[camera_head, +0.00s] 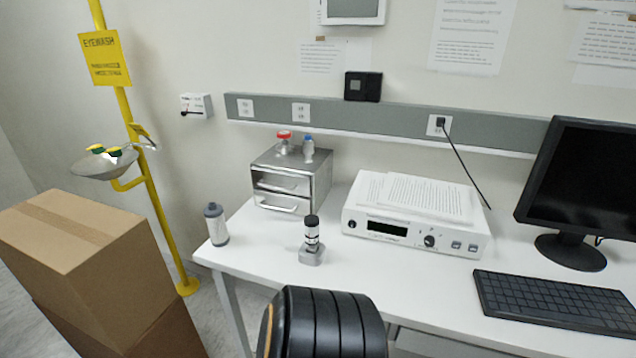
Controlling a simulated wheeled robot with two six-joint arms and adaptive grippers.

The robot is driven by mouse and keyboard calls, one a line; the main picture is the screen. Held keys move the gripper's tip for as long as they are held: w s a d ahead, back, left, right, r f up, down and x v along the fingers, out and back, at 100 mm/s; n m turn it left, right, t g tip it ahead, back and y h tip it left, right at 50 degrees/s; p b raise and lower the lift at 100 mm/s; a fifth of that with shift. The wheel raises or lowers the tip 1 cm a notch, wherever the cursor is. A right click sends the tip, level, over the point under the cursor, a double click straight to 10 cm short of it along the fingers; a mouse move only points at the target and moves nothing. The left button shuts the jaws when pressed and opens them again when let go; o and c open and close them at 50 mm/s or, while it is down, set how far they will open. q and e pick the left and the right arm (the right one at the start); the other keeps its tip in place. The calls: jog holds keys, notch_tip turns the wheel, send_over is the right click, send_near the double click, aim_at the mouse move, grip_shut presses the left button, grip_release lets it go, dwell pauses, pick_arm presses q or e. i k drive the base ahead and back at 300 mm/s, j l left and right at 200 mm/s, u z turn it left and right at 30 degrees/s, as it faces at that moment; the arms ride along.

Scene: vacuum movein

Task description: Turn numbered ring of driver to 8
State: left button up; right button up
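A small upright device (312,238) with a black cap, a pale banded ring and a grey block base stands on the white table, left of the white instrument. It is likely the driver, but its numbers are too small to read. A grey bottle-like cylinder (216,225) with a dark top stands to its left at the table's left end. Neither of my grippers is in view, and nothing is seen touching the device.
The white table (350,276) also holds a metal drawer box (290,180), a white instrument (415,217) with papers on top, a monitor (582,185) and a keyboard (556,300). A black ribbed chair-like back (322,325) stands in front. Cardboard boxes (75,262) stand at left.

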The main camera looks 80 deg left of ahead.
aim_at(309, 240)
jog(key=u, duration=2.7)
